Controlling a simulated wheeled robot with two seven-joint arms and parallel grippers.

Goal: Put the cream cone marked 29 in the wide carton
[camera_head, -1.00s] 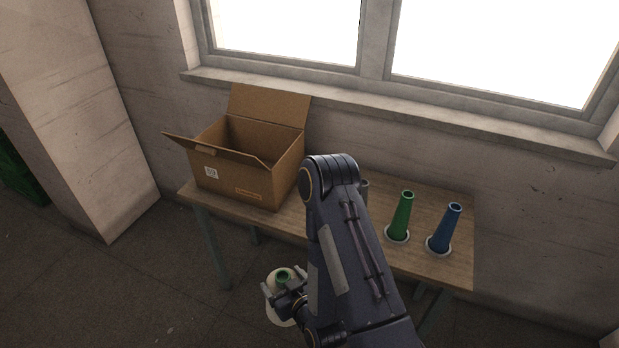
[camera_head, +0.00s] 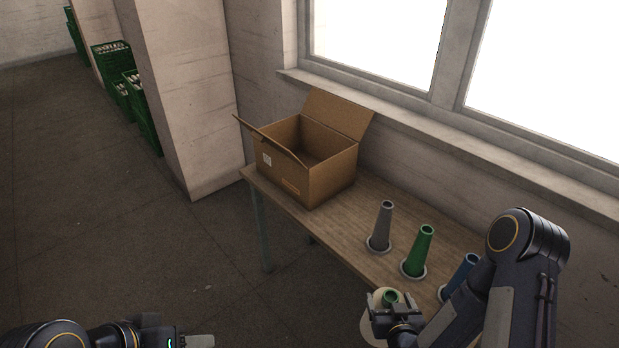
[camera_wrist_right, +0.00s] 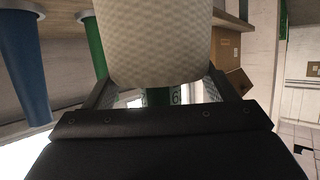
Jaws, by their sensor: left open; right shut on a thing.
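The cream cone (camera_head: 382,334) has a green tube. My right gripper (camera_head: 392,310) is shut on it at the tube end, in front of the table's near edge. In the right wrist view the cream yarn (camera_wrist_right: 155,45) fills the top middle, with the green tube (camera_wrist_right: 158,97) between the fingers. A mark on the tube is only partly readable. The wide carton (camera_head: 283,177) stands open on the table, up and left of the cone, its flaps spread. My left gripper (camera_head: 205,343) is open and empty at the bottom edge, partly cut off.
The wooden table (camera_head: 345,235) also bears a grey tube (camera_head: 381,227), a green tube (camera_head: 419,252) and a blue tube (camera_head: 462,272) in a row right of the carton. A wall pillar (camera_head: 190,90) and green crates (camera_head: 140,110) are at left.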

